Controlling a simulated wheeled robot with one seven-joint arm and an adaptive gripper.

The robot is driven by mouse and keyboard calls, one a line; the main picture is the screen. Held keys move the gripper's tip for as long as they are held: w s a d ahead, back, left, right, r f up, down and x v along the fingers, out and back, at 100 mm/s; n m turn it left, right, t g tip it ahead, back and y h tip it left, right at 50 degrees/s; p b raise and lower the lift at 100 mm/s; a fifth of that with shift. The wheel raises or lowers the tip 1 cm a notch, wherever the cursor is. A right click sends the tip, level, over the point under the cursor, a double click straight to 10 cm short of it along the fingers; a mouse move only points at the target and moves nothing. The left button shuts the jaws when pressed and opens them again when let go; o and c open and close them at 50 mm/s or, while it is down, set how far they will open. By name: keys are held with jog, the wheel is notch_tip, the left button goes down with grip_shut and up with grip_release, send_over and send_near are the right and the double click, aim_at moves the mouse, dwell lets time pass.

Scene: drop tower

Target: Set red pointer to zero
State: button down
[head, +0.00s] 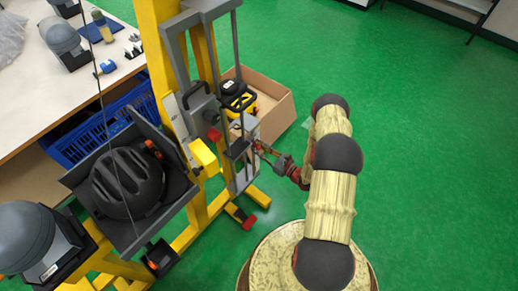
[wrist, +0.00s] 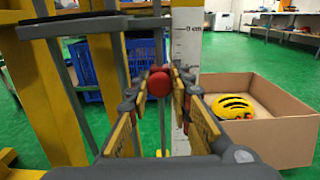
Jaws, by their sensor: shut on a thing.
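The red pointer's round red knob (wrist: 158,83) sits between the fingertips of my gripper (wrist: 160,90) in the wrist view, and the fingers are shut on it. Beside it stands a white scale (wrist: 187,60) with dark marks and a zero mark near its top. The knob is lower in the picture than that mark. In the head view my gripper (head: 262,149) reaches the drop tower's lower right side from the right. The pointer is too small there to make out behind the fingers.
The yellow drop tower (head: 160,60) carries a dark helmet (head: 127,183) on its left. An open cardboard box (head: 275,105) with a yellow helmet (wrist: 232,107) stands close behind my gripper. A workbench (head: 25,110) and blue crate (head: 75,142) are at left. Green floor is clear at right.

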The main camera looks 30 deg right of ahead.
aim_at(259, 147)
jog(key=shift+r+p, duration=0.8)
jog(key=shift+r, duration=0.7)
jog(key=shift+f, duration=0.15)
jog(key=c, duration=1.7)
grip_release()
jog(key=shift+o, duration=0.4)
jog(key=v, duration=1.2)
jog(key=shift+o, duration=0.2)
